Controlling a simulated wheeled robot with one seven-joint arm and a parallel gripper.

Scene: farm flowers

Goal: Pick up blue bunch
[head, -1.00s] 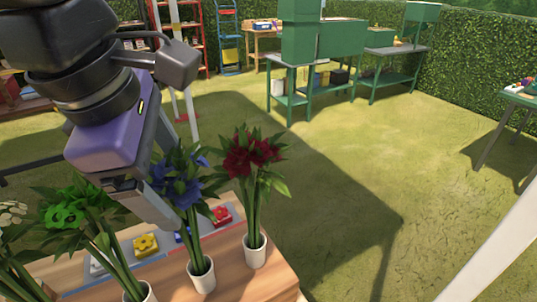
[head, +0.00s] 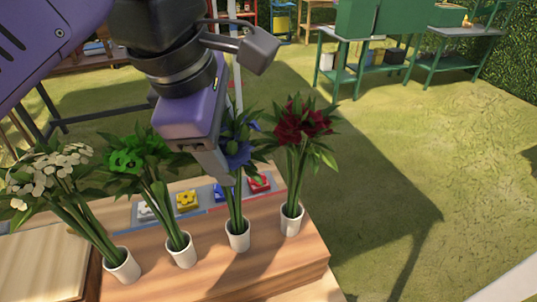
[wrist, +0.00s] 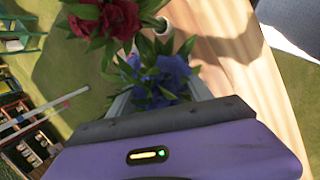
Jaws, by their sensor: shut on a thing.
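The blue bunch (head: 238,150) stands in a white cup (head: 238,236) on the wooden table, third from the left in the row. My gripper (head: 222,170) is at its flower heads and partly covers them in the head view. In the wrist view the blue flowers (wrist: 165,78) lie between the fingers of my gripper (wrist: 160,95), which is shut on the bunch. The grip point on the stems is hidden by leaves. The cup still appears to rest on the table.
A red bunch (head: 303,125) stands close on the right. A green bunch (head: 140,160) and a white bunch (head: 55,175) stand on the left, each in a white cup. Behind the cups lies a grey strip (head: 222,207) with coloured flower blocks. Grass is open to the right.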

